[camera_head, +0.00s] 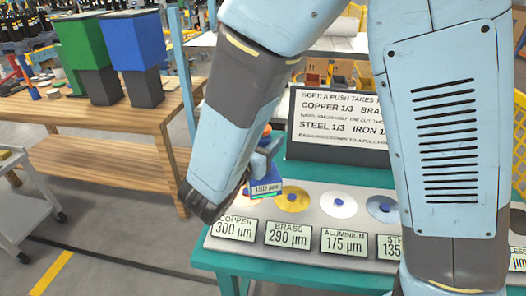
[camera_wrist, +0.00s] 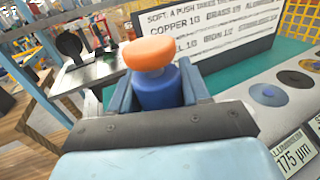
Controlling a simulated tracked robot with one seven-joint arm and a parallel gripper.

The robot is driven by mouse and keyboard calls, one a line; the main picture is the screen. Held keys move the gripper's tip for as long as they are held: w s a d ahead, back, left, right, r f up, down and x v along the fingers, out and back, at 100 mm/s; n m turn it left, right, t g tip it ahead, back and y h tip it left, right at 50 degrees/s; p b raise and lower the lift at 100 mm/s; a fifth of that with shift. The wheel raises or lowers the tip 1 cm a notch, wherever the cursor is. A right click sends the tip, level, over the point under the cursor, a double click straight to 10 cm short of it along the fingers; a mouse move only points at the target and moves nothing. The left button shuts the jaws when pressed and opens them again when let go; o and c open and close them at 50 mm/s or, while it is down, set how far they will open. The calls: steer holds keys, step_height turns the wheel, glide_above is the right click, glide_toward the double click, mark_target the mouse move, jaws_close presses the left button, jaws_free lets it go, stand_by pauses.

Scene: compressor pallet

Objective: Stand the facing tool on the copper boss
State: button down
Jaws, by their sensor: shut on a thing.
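The facing tool has an orange knob (camera_head: 267,130) over a blue body, with a small display (camera_head: 267,190) that seems to read 180 µm. My gripper (camera_head: 264,150) is shut on its blue body. In the wrist view the blue body (camera_wrist: 158,93) stands between the two jaws, the orange knob (camera_wrist: 148,54) above them. The tool looks roughly upright over the left end of the boss row. I cannot tell whether the tool's foot touches anything.
A brass disc (camera_head: 291,200), an aluminium disc (camera_head: 338,204) and a steel disc (camera_head: 383,208), each with a blue centre, lie to the right. A sign board (camera_head: 340,125) stands behind the row. A wooden bench (camera_head: 120,130) with green and blue blocks is at left.

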steer(key=w+a+f, duration=0.5)
steer(key=w+f, duration=0.3)
steer(key=f, duration=0.3)
steer(key=shift+w+a+f, duration=0.15)
steer(key=shift+w+a, duration=0.1)
steer(key=shift+a, duration=0.1)
steer(key=c, duration=0.5)
jaws_free()
steer(key=shift+f, duration=0.1)
steer(key=shift+s, duration=0.1)
steer(key=v, duration=1.2)
steer(key=shift+a, duration=0.15)
